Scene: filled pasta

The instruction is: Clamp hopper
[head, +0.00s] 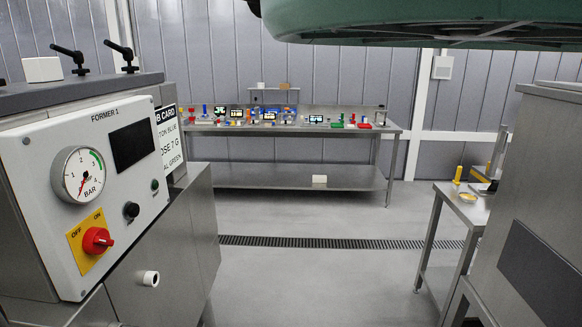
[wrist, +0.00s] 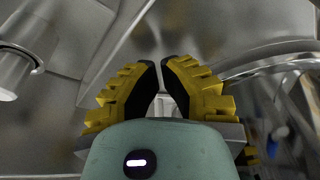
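My gripper (wrist: 160,64) shows in the wrist view, with yellow ribbed fingers and black pads. The fingertips are close together with a narrow gap between them, and I see nothing held in the gap. In the head view, two black lever handles (head: 69,55) (head: 122,53) stand up from the grey top of the machine labelled FORMER 1 at the left. I cannot make out a hopper for certain in either view. The gripper does not show in the head view.
The FORMER 1 panel (head: 35,145) carries a pressure gauge (head: 78,174) and a red knob (head: 97,240). A steel bench (head: 290,178) with several small coloured items stands at the back. Steel equipment (head: 545,190) is at the right. The middle floor (head: 310,275) is clear.

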